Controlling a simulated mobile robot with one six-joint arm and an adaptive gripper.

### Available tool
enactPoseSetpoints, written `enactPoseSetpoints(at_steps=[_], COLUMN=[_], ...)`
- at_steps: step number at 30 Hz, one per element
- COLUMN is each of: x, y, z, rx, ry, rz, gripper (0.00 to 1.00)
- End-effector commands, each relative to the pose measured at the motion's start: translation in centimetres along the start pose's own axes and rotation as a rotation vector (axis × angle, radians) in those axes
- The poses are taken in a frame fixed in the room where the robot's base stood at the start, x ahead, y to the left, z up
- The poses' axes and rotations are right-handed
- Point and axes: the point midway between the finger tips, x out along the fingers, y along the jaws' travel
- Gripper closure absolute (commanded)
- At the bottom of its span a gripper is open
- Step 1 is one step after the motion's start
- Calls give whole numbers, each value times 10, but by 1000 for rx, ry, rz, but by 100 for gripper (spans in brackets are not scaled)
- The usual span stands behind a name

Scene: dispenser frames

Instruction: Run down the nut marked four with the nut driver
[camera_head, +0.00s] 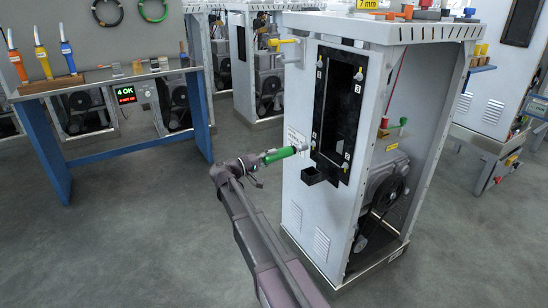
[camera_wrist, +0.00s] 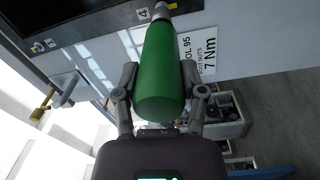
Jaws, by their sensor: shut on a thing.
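My gripper (camera_head: 260,160) is shut on a green-handled nut driver (camera_head: 281,154), held roughly level. In the wrist view the green handle (camera_wrist: 160,72) lies between the two fingers (camera_wrist: 160,92). The driver's grey tip points at the lower left corner of the black frame (camera_head: 326,130) on the grey cabinet (camera_head: 300,190). A label "4" (camera_wrist: 143,14) shows right beside the tip in the wrist view. The nut itself is hidden by the driver, and I cannot tell whether the tip touches it. Other nuts sit at the frame's remaining corners, such as the upper right one (camera_head: 359,74).
A small black box (camera_head: 312,176) juts out below the frame. A yellow-handled part (camera_head: 281,42) sticks out at the cabinet's upper left. The floor between is clear.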

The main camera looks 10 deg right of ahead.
Motion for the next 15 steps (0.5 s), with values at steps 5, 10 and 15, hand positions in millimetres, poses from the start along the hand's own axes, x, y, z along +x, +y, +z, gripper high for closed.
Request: enactPoseSetpoints(at_steps=[5, 10, 15], x=[-8, -14, -22], y=[1, 1, 1], z=[0, 0, 0], rx=[0, 0, 0], ry=[1, 1, 1], rz=[2, 2, 2], gripper=[100, 100, 100])
